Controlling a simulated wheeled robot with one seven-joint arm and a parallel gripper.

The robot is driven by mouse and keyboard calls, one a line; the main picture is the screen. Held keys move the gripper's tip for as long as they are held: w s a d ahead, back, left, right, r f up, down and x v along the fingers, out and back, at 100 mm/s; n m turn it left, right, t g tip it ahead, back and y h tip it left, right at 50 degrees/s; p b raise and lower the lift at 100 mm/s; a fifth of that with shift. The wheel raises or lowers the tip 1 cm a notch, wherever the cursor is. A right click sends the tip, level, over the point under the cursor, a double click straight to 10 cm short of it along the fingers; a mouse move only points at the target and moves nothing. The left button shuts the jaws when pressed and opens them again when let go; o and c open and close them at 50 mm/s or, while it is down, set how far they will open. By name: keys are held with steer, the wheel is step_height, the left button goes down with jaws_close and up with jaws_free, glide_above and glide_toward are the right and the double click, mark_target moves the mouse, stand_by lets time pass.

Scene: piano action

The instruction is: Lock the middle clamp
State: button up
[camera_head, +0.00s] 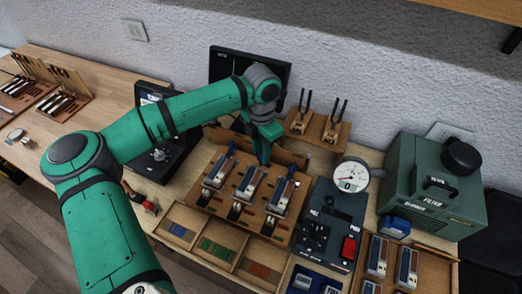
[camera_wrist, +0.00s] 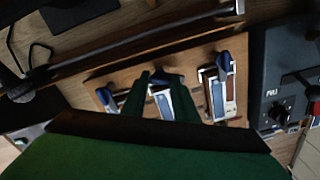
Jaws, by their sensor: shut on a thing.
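Three clamps with blue levers stand in a row on a wooden board (camera_head: 203,198). The middle clamp (camera_head: 248,183) lies between the left clamp (camera_head: 219,171) and the right clamp (camera_head: 284,194). My gripper (camera_head: 265,158) reaches down at the far end of the middle clamp. In the wrist view, my gripper's two green fingers (camera_wrist: 161,79) straddle the middle clamp (camera_wrist: 161,101) and are shut on its lever. The fingers hide much of that lever, so its exact angle is unclear. The right clamp's blue lever (camera_wrist: 223,65) stands free in the wrist view.
A control box with a red switch (camera_head: 348,247) and a round dial gauge (camera_head: 350,176) stand right of the board. Forked wooden stands (camera_head: 318,130) are behind. A compartment tray (camera_head: 213,249) lies in front. A green filter unit (camera_head: 430,185) is at the far right.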

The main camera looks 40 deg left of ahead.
steer(key=m, duration=0.6)
steer(key=shift+a, duration=0.1)
steer(key=m, duration=0.6)
steer(key=shift+m, duration=0.4)
steer(key=o, duration=1.1)
steer(key=shift+c, duration=0.2)
steer(key=shift+r, duration=0.1)
step_height(320, 180, up, 11)
steer(key=shift+f, duration=0.2)
